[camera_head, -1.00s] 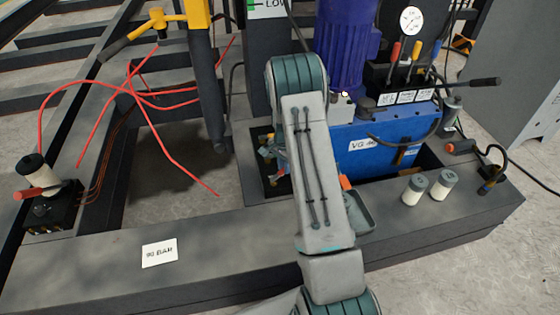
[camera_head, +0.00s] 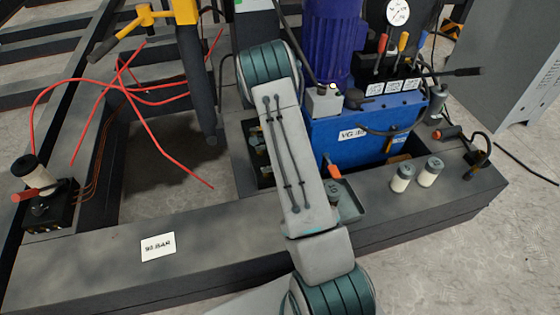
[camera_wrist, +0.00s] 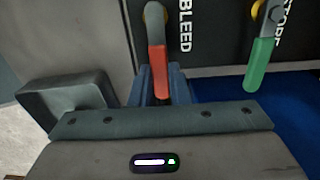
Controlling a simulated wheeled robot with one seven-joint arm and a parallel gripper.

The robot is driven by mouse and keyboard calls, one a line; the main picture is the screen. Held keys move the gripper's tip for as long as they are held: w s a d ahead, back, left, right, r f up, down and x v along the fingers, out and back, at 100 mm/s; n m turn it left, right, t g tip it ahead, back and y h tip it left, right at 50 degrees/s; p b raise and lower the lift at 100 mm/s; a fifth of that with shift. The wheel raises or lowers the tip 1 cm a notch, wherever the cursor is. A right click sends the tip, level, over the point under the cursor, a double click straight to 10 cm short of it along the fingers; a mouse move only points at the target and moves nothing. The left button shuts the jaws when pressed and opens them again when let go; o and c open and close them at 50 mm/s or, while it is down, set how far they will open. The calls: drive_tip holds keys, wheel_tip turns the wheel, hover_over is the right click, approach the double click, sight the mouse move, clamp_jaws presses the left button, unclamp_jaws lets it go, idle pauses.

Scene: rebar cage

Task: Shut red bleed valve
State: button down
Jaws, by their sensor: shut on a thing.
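The red bleed valve lever (camera_wrist: 157,58) hangs down beside the label BLEED in the wrist view. Its lower end reaches between the two blue-grey fingers of my gripper (camera_wrist: 160,86), which is shut on it. The lever's pivot is near the top edge, on a yellow fitting. In the head view my arm covers the gripper and the red lever, so neither shows there.
A green lever (camera_wrist: 258,64) hangs just right of the red one on the same black panel. A blue hydraulic unit (camera_head: 350,138) with a purple motor stands right of my arm. White-capped cylinders (camera_head: 402,177) stand on the grey frame (camera_head: 250,232); red hoses (camera_head: 150,130) lie left.

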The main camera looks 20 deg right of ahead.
idle(0.4)
drive_tip(key=c, duration=1.4)
unclamp_jaws()
drive_tip(key=shift+o, duration=0.2)
wheel_tip(320, 180, up, 14)
drive_tip(key=p, duration=0.4)
drive_tip(key=shift+f, duration=0.1)
